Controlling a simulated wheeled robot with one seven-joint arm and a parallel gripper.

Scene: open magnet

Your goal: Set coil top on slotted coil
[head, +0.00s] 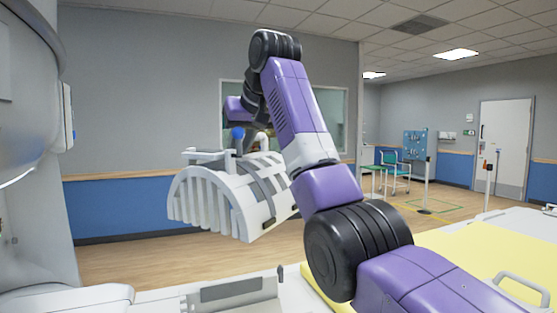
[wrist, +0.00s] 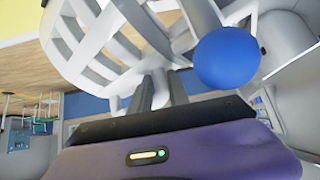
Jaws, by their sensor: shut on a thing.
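The coil top (head: 240,195) is a white, arched, ribbed shell with grey bands, held in the air left of my arm in the head view. It fills the upper part of the wrist view (wrist: 110,45). My gripper (wrist: 158,88) is shut on it, with both fingers at its white frame. A blue ball (wrist: 227,58) is beside the fingers and also shows in the head view (head: 237,133). Below the coil top, a white piece with a grey panel (head: 232,291) lies at the bottom edge of the head view. I cannot tell whether this is the slotted coil.
A large white magnet housing (head: 30,140) stands at the left. A yellow pad (head: 480,255) lies on the white table at the right, with a pale handle (head: 524,288) near its front. Open wood floor and a green chair (head: 390,165) are farther back.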

